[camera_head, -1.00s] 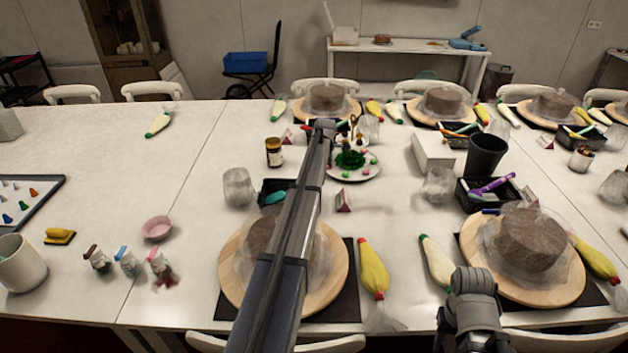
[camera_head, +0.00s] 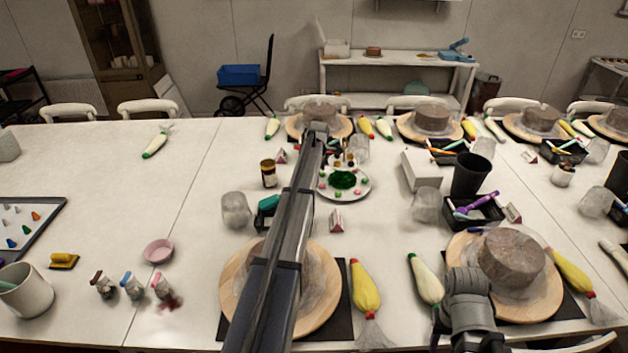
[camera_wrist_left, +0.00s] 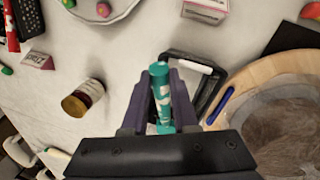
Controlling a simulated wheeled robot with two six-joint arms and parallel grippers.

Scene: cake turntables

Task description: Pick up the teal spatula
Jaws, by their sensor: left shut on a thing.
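The teal spatula (camera_wrist_left: 162,95) is between the fingers of my left gripper (camera_wrist_left: 160,105) in the left wrist view. My left gripper is shut on its teal handle, which has white marks. In the head view a teal piece (camera_head: 268,203) shows just left of my left arm, and that arm hides the rest and the gripper. The black tray (camera_wrist_left: 212,95) with a white-handled tool lies beside the held spatula in the wrist view. My right arm shows at the lower right of the head view; its gripper fingers do not show.
A wooden turntable (camera_head: 234,290) with a wrapped cake stands right by my left arm. A brown jar (camera_head: 268,173), a clear glass (camera_head: 236,210) and a small card (camera_head: 336,221) stand close around. A yellow piping bag (camera_head: 364,290) lies to the right. The table's left middle is clear.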

